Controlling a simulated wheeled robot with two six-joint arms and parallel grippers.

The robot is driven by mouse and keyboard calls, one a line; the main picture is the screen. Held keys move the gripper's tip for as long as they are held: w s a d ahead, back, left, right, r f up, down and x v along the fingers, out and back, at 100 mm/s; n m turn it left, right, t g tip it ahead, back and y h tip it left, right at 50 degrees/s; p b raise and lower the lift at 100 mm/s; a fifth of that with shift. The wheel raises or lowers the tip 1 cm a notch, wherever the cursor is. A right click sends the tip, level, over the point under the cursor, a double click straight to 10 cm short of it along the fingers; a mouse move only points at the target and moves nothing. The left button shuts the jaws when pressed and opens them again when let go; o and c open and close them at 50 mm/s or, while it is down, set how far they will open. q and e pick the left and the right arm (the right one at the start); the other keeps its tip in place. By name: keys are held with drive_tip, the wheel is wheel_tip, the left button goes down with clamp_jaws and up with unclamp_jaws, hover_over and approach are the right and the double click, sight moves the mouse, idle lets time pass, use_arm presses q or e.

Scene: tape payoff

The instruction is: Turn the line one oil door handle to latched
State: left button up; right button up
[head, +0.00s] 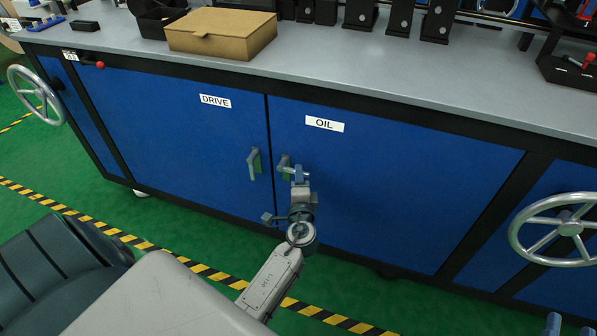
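The oil door (390,185) is a blue panel under the bench with a white OIL label (324,123). Its small grey-green handle (284,161) is at the door's left edge, partly hidden by my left gripper (298,174). That gripper is up against or just in front of the handle; contact and finger spacing cannot be made out. The handle's exact angle is hard to tell. My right gripper (569,326) shows only as two blue fingertips, set apart, at the bottom right edge, away from the door.
The drive door (180,130) with its own handle (254,163) is just left. Handwheels stand at the left (36,94) and right (568,228). A cardboard box (222,33) and black fixtures are on the bench top (350,65). Green floor lies in front.

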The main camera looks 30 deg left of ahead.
use_arm(q)
drive_tip(key=shift+x, duration=1.3)
use_arm(e)
drive_tip(key=shift+f, duration=0.25)
use_arm(q)
clamp_jaws()
